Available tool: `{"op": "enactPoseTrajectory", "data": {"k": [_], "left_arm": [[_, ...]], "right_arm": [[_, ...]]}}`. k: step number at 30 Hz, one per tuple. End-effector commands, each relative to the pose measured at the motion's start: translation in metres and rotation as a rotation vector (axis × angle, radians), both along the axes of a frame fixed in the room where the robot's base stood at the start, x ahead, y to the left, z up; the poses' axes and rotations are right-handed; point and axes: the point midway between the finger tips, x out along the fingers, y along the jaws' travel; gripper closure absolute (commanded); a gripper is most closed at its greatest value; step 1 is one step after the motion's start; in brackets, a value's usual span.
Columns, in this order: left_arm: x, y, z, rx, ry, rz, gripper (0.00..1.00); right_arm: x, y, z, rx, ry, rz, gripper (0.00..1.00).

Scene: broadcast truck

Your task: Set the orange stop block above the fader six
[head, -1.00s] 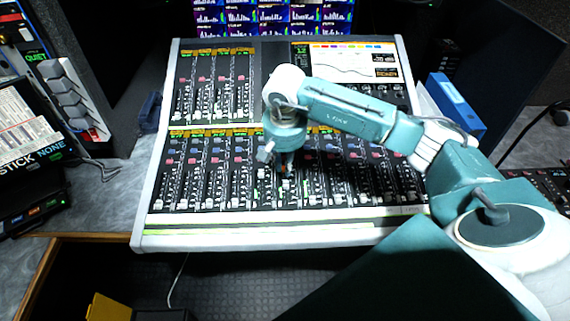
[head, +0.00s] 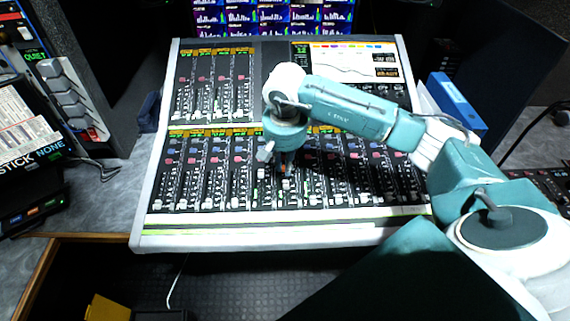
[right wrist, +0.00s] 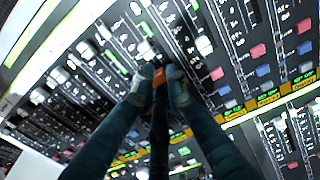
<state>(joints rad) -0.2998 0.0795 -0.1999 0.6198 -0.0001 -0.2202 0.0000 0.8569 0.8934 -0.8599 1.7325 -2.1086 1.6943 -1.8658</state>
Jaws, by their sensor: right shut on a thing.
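The orange stop block (right wrist: 159,77) is between the fingertips of my right gripper (right wrist: 157,84) in the right wrist view. My right gripper also shows in the head view (head: 284,172), pointing down over the middle of the lower fader bank, shut on the block. Only a small bit of orange shows there. The mixing console (head: 148,214) has a lower row of channel strips with white fader caps. Fader caps lie close to the fingertips in the wrist view. I cannot tell which one is fader six, or whether the block touches the console. My left gripper is not in view.
A lit screen (head: 343,64) is set in the console's upper right. A blue binder (head: 457,103) stands at the right. Grey levers (head: 72,97) stand at the left. A yellow object (head: 106,307) lies low in front.

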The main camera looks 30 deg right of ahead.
Motion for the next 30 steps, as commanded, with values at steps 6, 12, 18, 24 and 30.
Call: {"op": "enactPoseTrajectory", "data": {"k": [6,12,18,24,30], "left_arm": [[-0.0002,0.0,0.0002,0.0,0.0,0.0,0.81],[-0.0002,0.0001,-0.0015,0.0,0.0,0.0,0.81],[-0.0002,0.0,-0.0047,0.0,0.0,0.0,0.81],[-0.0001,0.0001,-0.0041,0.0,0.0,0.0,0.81],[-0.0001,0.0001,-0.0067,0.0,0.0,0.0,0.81]], "right_arm": [[-0.0001,-0.0001,0.0002,0.0,0.0,0.0,1.0],[-0.0001,-0.0002,-0.0005,0.0,0.0,0.001,1.0],[-0.0004,-0.0002,-0.0004,0.0,0.001,0.004,1.0],[-0.0004,-0.0001,0.0001,0.0,0.001,0.004,1.0],[-0.0001,-0.0001,-0.0026,0.0,0.001,0.004,1.0]]}}
